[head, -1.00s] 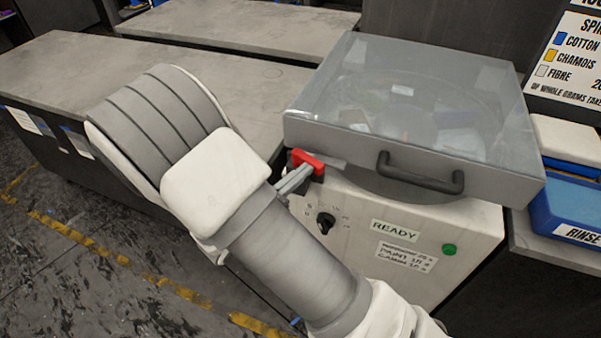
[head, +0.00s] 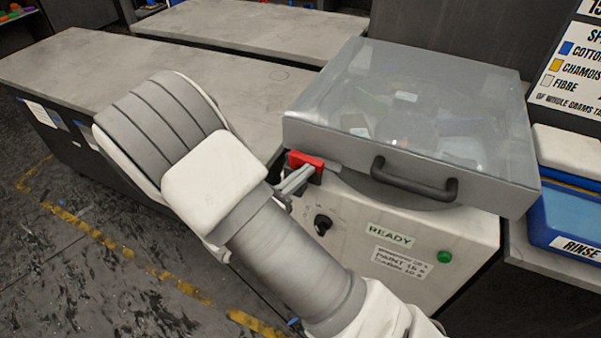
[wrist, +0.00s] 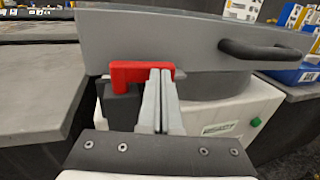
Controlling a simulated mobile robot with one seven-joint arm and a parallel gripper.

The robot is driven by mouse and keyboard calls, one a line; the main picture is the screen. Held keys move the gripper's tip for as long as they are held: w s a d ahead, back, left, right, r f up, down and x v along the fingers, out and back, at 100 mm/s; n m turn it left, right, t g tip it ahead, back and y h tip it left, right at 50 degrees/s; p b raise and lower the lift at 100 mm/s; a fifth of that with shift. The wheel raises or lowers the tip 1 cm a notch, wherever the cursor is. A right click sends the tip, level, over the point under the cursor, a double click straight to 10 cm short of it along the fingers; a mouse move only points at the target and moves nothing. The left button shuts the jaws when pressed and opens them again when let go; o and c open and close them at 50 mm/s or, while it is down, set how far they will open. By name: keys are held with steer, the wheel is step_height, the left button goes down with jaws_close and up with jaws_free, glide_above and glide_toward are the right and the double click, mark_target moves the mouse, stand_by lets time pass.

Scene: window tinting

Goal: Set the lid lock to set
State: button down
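The lid lock is a red lever (head: 305,160) on a dark block at the left front corner of the machine, just below the edge of the clear lid (head: 410,100). In the wrist view the red lever (wrist: 138,70) lies crosswise, with a short leg down at its left end. My gripper (wrist: 160,75) has its two grey fingers together, with only a thin dark line between them. The fingertips are at the lever's right part and overlap it in view; contact is not certain. In the head view my gripper (head: 294,180) reaches the lever from the lower left. The lid is down.
The lid has a dark handle (head: 413,182). The white machine front carries a black knob (head: 323,223), a READY label (head: 390,236) and a green button (head: 445,256). A grey bench (head: 90,75) lies left, and a blue rinse tray (head: 565,215) right.

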steer(key=shift+w+d, duration=0.2)
steer(key=shift+d, duration=0.45)
steer(key=shift+p, duration=0.3)
